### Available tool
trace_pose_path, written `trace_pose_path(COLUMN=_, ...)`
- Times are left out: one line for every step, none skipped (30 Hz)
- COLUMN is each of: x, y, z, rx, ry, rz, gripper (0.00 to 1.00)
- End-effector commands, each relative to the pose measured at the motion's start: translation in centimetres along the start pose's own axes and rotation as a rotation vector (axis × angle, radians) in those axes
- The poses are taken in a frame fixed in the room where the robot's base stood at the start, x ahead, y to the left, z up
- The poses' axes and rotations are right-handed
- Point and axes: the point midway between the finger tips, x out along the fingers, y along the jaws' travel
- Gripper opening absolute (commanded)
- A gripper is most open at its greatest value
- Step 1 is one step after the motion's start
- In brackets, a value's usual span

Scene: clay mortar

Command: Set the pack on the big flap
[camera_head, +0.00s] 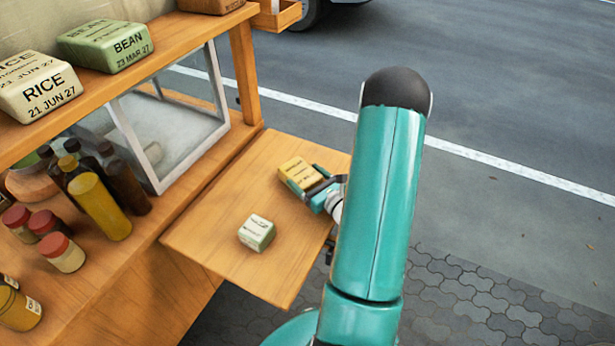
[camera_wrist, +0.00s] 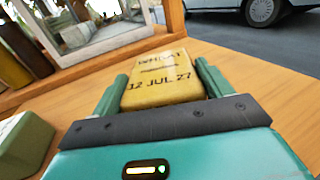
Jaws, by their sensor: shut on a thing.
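A yellow pack (camera_head: 297,172) is between the fingers of my gripper (camera_head: 306,183), over the far right part of the big wooden flap (camera_head: 215,231). In the wrist view the yellow pack (camera_wrist: 165,75) shows printed text with "12 JUL 27". My gripper (camera_wrist: 160,95) is shut on it, one teal finger on each side. The pack is at or just above the flap's surface; I cannot tell if it touches. A small green-and-white pack (camera_head: 257,233) rests on the flap, apart from my gripper. It also shows at the left edge of the wrist view (camera_wrist: 22,143).
A glass case (camera_head: 170,120), several bottles (camera_head: 95,195) and red-lidded jars (camera_head: 62,252) stand on the counter left of the flap. A shelf above holds a rice pack (camera_head: 40,88) and a bean pack (camera_head: 105,45).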

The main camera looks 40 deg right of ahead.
Motion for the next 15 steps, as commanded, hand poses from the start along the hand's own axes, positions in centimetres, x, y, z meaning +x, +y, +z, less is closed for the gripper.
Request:
trace_pose_path(x=0.01, y=-0.02, z=0.03, rx=0.0, ry=0.0, rz=0.0, gripper=0.82)
trace_pose_path(x=0.02, y=-0.02, z=0.03, rx=0.0, ry=0.0, rz=0.0, gripper=0.88)
trace_pose_path(x=0.02, y=-0.04, z=0.03, rx=0.0, ry=0.0, rz=0.0, gripper=0.96)
trace_pose_path(x=0.0, y=-0.07, z=0.03, rx=0.0, ry=0.0, rz=0.0, gripper=1.0)
trace_pose_path(x=0.0, y=-0.09, z=0.03, rx=0.0, ry=0.0, rz=0.0, gripper=1.0)
trace_pose_path(x=-0.01, y=-0.09, z=0.03, rx=0.0, ry=0.0, rz=0.0, gripper=1.0)
trace_pose_path(x=-0.01, y=-0.09, z=0.03, rx=0.0, ry=0.0, rz=0.0, gripper=1.0)
trace_pose_path(x=-0.01, y=-0.09, z=0.03, rx=0.0, ry=0.0, rz=0.0, gripper=1.0)
trace_pose_path(x=-0.01, y=-0.09, z=0.03, rx=0.0, ry=0.0, rz=0.0, gripper=1.0)
trace_pose_path(x=-0.01, y=-0.09, z=0.03, rx=0.0, ry=0.0, rz=0.0, gripper=1.0)
trace_pose_path(x=-0.01, y=-0.08, z=0.05, rx=0.0, ry=0.0, rz=0.001, gripper=1.0)
trace_pose_path(x=-0.01, y=-0.08, z=0.12, rx=0.0, ry=0.0, rz=0.0, gripper=1.0)
trace_pose_path(x=-0.01, y=-0.08, z=0.22, rx=0.0, ry=0.0, rz=0.001, gripper=1.0)
trace_pose_path(x=-0.01, y=-0.08, z=0.35, rx=0.0, ry=0.0, rz=0.001, gripper=1.0)
trace_pose_path(x=-0.02, y=-0.07, z=0.61, rx=0.0, ry=-0.001, rz=0.001, gripper=1.0)
